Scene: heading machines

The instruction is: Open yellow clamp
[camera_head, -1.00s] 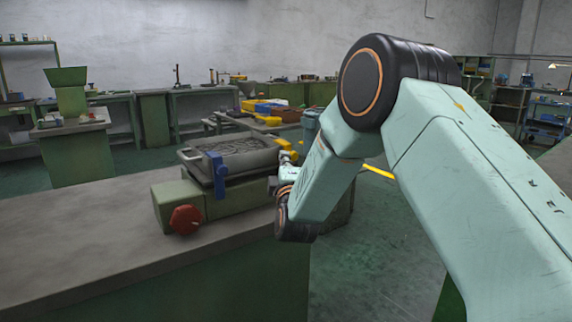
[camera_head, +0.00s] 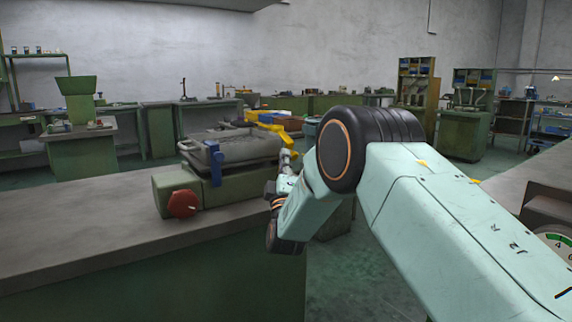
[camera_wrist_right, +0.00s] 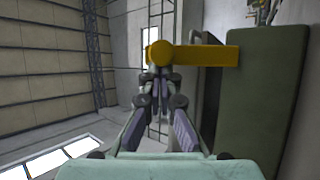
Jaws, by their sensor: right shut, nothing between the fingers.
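The yellow clamp (camera_wrist_right: 205,56) shows in the right wrist view as a level yellow bar with a round end at its left. In the head view it is a small yellow piece (camera_head: 279,131) at the far right side of the grey box (camera_head: 235,149). My right gripper (camera_wrist_right: 160,84) is shut and empty, its fingertips just below the clamp's round end. I cannot tell whether they touch. In the head view this gripper (camera_head: 287,158) is small and partly hidden by my wrist, right of the box. My left gripper is not in view.
The box sits on a green base with a red knob (camera_head: 183,203) and a blue clamp (camera_head: 215,164) on its near side. The grey bench top (camera_head: 80,225) is clear at left. Yellow and blue bins (camera_head: 265,117) stand behind.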

